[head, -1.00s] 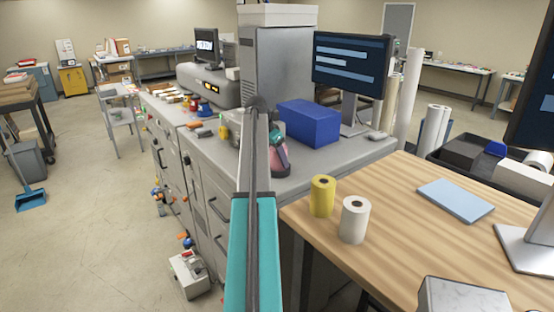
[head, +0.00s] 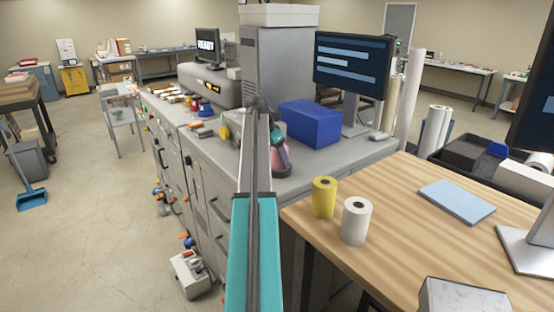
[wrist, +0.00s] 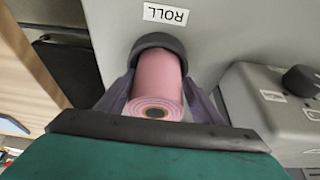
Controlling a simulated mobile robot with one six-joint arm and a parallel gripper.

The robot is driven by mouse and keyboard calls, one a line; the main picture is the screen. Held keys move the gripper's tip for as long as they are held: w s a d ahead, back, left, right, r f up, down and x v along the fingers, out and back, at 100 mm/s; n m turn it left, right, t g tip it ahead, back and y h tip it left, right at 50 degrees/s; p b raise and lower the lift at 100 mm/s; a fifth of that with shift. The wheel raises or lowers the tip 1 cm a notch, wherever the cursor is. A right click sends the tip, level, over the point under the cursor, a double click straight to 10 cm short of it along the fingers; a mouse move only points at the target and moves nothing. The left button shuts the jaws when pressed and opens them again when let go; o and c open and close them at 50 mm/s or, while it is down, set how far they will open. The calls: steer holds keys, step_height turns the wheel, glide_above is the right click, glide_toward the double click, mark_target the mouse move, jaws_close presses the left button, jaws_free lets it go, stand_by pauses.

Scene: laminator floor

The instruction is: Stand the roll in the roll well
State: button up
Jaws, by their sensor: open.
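The pink roll (wrist: 157,85) shows in the wrist view with its near end and hollow core facing the camera. Its far end sits inside a dark round collar, the roll well (wrist: 158,42), beside a label reading ROLL. My gripper (wrist: 160,100) is open, with one finger on each side of the roll; I cannot tell whether either finger touches it. In the head view, the pink roll (head: 283,161) is at the grey counter behind my arm, which hides part of it. The well's inside and the roll's lower end are hidden.
A blue box (head: 310,123) and a monitor (head: 351,65) stand right of the roll on the grey counter. A yellow roll (head: 323,197) and a white roll (head: 356,220) stand on the wooden table (head: 420,250). A grey device (wrist: 270,110) sits right of the well.

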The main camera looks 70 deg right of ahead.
steer(key=shift+s+a+r+b, duration=0.2)
steer(key=shift+r+b, duration=0.1)
steer(key=b+v, duration=0.3)
steer(key=v, duration=0.9)
steer(key=shift+d, duration=0.1)
steer(key=shift+w, duration=0.1)
